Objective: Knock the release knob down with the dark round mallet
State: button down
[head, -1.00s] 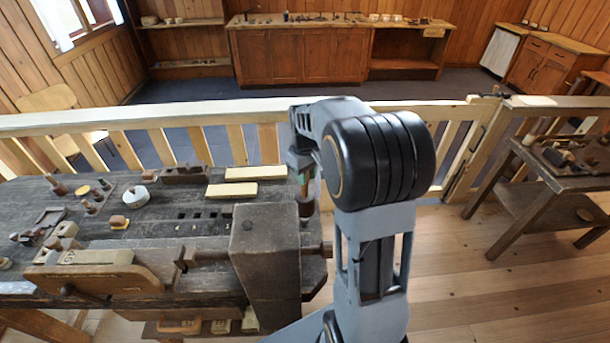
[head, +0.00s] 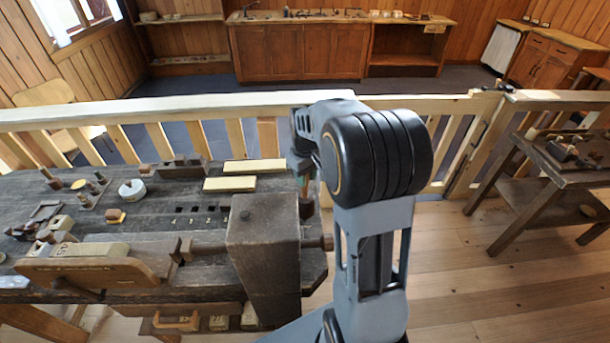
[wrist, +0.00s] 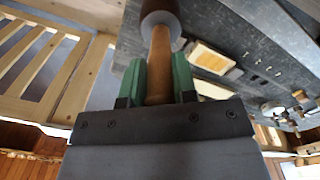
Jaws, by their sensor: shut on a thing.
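The mallet has a pale wooden handle and a dark round head (wrist: 160,18), which shows at the top of the wrist view. My gripper (wrist: 160,72) is shut on the mallet's handle (wrist: 158,65) with its green fingers. In the head view my gripper (head: 303,180) is mostly hidden behind my arm. The mallet's head (head: 306,209) partly shows below it, beside the large dark wooden vise block (head: 265,250).
The dark workbench (head: 150,225) carries pale wood blocks (head: 230,184), a white round item (head: 131,190) and several small tools. A pale railing (head: 180,113) runs behind it. A side table (head: 560,170) stands at right, with open floor between.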

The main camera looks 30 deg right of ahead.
jog(key=shift+r, duration=0.1)
notch_tip(320, 180, up, 3)
jog(key=p, duration=0.2)
jog(key=shift+r+p, duration=0.1)
jog(key=shift+p, duration=0.25)
jog(key=shift+f, duration=0.2)
notch_tip(320, 180, down, 4)
jog(key=b, duration=0.3)
jog(key=shift+r, duration=0.1)
jog(key=shift+r+p, duration=1.4)
jog(key=shift+r, duration=0.5)
jog(key=shift+r+p, duration=2.35)
jog(key=shift+r, duration=0.55)
